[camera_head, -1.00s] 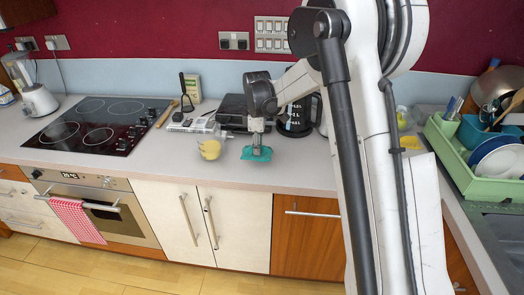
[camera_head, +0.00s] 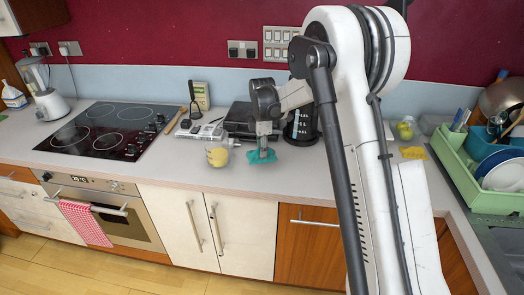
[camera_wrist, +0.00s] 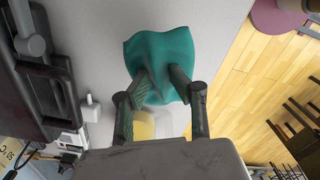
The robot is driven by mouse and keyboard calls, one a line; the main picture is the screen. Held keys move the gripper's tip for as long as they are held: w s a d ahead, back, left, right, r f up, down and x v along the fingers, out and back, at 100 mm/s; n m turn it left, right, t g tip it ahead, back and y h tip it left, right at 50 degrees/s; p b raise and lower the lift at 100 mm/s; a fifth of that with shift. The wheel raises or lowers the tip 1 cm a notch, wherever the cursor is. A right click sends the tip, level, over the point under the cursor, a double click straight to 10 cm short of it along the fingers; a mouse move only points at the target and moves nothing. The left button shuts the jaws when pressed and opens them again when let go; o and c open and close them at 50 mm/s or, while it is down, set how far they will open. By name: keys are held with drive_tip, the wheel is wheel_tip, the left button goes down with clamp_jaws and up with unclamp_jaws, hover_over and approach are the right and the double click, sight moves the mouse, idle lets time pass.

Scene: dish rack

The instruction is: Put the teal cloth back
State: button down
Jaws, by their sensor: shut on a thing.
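The teal cloth (camera_head: 262,157) is bunched at the countertop near its front edge, in the middle of the head view. My gripper (camera_head: 263,149) points down from above and is shut on it. In the wrist view the cloth (camera_wrist: 165,50) spreads out beyond my two fingertips (camera_wrist: 160,82), which pinch a fold of it. I cannot tell whether the cloth touches the counter or hangs just above it.
A yellow object (camera_head: 217,156) sits close left of the cloth. A black kettle-like jug (camera_head: 302,128) stands behind it to the right. A green dish rack (camera_head: 480,195) with plates is at far right, near a yellow cloth (camera_head: 413,153). The cooktop (camera_head: 105,130) is left.

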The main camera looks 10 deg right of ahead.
drive_tip(key=b, duration=0.4)
hover_over(262, 169)
drive_tip(key=shift+f, duration=2.5)
drive_tip(key=shift+f, duration=0.15)
drive_tip(key=shift+f+b, duration=0.6)
drive_tip(key=shift+f+b, duration=0.25)
drive_tip(key=shift+b, duration=0.05)
drive_tip(key=c, duration=1.5)
unclamp_jaws()
drive_tip(key=shift+o, duration=0.2)
drive_tip(key=c, duration=0.4)
drive_tip(key=shift+r, duration=0.15)
drive_tip(key=shift+r, duration=0.6)
